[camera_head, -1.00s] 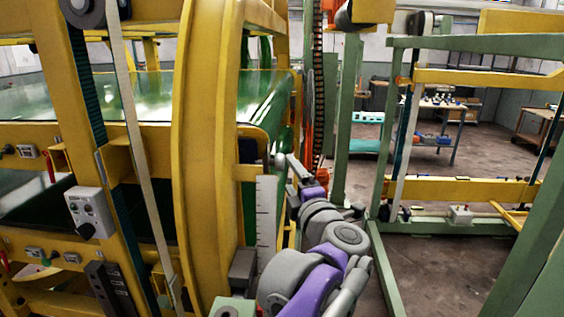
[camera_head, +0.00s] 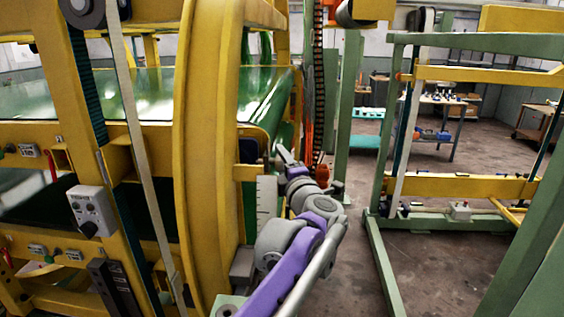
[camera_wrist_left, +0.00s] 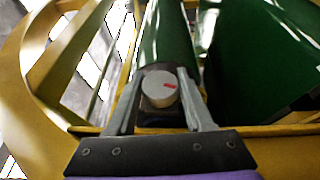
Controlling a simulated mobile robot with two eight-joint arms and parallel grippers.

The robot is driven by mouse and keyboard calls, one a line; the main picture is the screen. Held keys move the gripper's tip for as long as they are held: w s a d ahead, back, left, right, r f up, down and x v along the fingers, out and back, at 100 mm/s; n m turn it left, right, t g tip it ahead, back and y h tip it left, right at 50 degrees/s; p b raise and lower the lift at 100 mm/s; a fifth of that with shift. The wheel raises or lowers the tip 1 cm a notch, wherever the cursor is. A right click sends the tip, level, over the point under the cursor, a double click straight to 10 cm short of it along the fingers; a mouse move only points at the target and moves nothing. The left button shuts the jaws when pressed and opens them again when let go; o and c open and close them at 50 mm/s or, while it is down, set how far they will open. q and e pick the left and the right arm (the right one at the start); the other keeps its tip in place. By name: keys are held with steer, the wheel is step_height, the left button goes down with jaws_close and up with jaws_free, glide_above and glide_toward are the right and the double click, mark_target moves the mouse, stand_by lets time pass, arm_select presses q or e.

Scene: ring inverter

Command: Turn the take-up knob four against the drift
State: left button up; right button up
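A round pale grey knob (camera_wrist_left: 158,92) with a small red mark on its face shows in the left wrist view. It sits at the end of a green roller, on a dark block. My left gripper (camera_wrist_left: 160,76) has its two grey fingers apart, one on each side of the knob. A narrow gap seems to show on both sides, so the fingers do not look closed on it. In the head view my left gripper (camera_head: 284,154) is small, at the corner of the green belt, and the knob cannot be made out there. My right gripper is not in view.
A yellow curved frame post (camera_head: 205,150) stands just left of my left arm. A white ruled scale plate (camera_head: 266,200) hangs beside it. A green upright (camera_head: 347,110) stands to the right. Open floor (camera_head: 425,265) lies at the right, by another green and yellow frame.

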arm_select(q)
jaws_close()
steer(key=n+t+y, duration=0.1)
steer(key=t, duration=0.2)
steer(key=shift+n+y+p, duration=0.3)
steer(key=shift+n+y, duration=0.1)
steer(key=shift+r+n+t+y+p, duration=0.1)
steer(key=shift+n+t+y+p, duration=0.2)
steer(key=shift+n+t+y, duration=0.7)
steer(key=shift+y, duration=0.4)
steer(key=o, duration=0.6)
jaws_free()
